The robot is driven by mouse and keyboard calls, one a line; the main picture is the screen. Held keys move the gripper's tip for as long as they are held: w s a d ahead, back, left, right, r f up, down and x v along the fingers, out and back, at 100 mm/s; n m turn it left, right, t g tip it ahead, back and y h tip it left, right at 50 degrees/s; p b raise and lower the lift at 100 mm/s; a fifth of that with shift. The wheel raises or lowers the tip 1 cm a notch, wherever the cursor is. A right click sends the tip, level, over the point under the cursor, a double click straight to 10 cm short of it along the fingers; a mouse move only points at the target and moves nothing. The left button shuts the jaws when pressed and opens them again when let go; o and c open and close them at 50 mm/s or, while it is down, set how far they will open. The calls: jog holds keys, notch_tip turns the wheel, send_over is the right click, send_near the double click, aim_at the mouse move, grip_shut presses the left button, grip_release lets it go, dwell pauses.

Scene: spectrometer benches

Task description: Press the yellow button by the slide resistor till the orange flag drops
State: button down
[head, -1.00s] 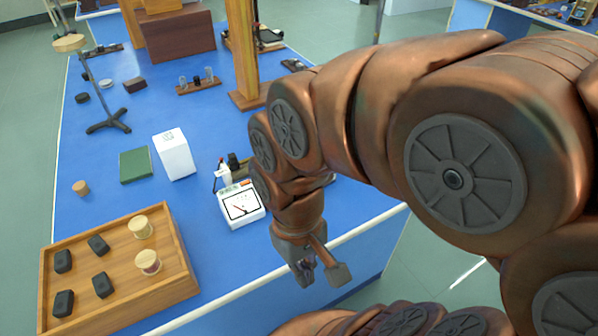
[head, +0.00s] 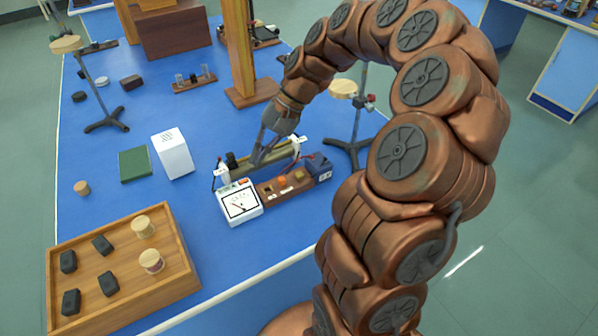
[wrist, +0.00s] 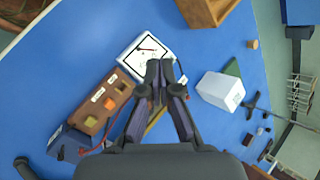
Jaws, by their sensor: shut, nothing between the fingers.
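The slide resistor (head: 282,152) is a long tube between white end posts on the blue table, partly hidden by my gripper. A brown box (head: 268,196) stands in front of it, with a yellowish button (head: 299,175) towards its right end. An orange piece (head: 282,181) sits near the middle of the box top and stands out from it. In the wrist view the yellow button (wrist: 91,122) and the orange piece (wrist: 108,104) are left of my fingers. My gripper (head: 257,159) is shut and empty, pointing down at the resistor, apart from the button. Whether it touches the resistor cannot be told.
A white meter (head: 240,204) stands left of the box, and a dark blue block (head: 319,166) at its right end. A white box (head: 173,155), a wooden tray (head: 190,262), a wooden post (head: 240,60) and a stand (head: 350,145) are around. The table's front strip is clear.

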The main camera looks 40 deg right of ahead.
jog(key=w+d+f+m+t, duration=0.1)
jog(key=w+d+f+m, duration=0.15)
jog(key=d, duration=0.45)
jog(key=m+t+y+p, duration=0.1)
jog(key=m+t, duration=0.1)
jog(key=m, duration=0.2)
send_over(302, 174)
notch_tip(302, 174, down, 4)
jog(key=shift+r, duration=0.1)
jog(key=shift+n, duration=0.25)
jog(key=shift+f+b, duration=1.55)
jog(key=shift+f, duration=2.85)
jog(key=shift+f+b, duration=0.3)
jog(key=shift+f, duration=0.1)
